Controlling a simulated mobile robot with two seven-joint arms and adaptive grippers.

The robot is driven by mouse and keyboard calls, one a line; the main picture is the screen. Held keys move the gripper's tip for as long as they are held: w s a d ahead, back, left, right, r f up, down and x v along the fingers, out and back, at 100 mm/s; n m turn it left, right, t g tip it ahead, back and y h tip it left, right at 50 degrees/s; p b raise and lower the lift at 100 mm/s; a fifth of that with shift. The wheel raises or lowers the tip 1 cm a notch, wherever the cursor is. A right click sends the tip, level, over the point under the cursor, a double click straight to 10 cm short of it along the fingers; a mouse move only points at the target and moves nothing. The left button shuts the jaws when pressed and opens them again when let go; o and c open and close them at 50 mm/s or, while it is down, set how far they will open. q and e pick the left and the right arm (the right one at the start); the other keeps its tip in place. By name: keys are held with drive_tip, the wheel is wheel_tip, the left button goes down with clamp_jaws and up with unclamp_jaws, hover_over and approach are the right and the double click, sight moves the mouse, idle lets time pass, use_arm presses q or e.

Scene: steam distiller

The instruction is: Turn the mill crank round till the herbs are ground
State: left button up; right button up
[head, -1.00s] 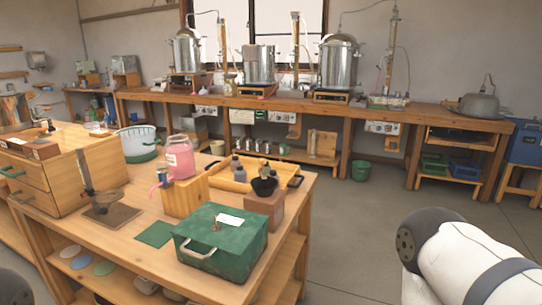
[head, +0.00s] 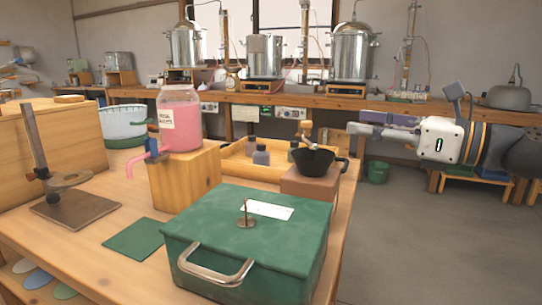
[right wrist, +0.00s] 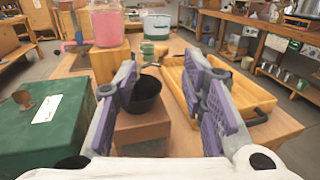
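The mill is a black bowl (head: 313,160) on a brown block (head: 309,182) at the table's right edge. Its crank (head: 306,128) stands up above the bowl with a light knob on top. My right gripper (head: 360,122) is to the right of the crank, pointing left at about knob height, apart from it and empty. In the right wrist view its purple-padded fingers (right wrist: 162,62) are spread wide, with the black bowl (right wrist: 146,95) beyond and between them. The herbs inside the bowl cannot be seen. My left gripper is out of view.
A green metal box (head: 250,245) with a handle stands in front of the mill. A pink jar (head: 180,120) sits on a wooden block to the left. A wooden tray (head: 235,170) with small bottles lies behind. Open floor is at the right.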

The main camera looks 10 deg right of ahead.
sight(311, 124)
drive_tip(key=x, duration=0.4)
drive_tip(key=b+x, duration=0.1)
drive_tip(key=x, duration=0.3)
drive_tip(key=f+b+x, duration=0.1)
drive_tip(key=x, duration=0.3)
drive_tip(key=shift+w+f, duration=0.1)
drive_tip(key=shift+w, duration=0.15)
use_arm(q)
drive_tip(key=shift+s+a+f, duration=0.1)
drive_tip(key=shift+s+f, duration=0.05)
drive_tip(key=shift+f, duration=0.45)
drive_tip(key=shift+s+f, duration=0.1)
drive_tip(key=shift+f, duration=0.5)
use_arm(e)
clamp_jaws()
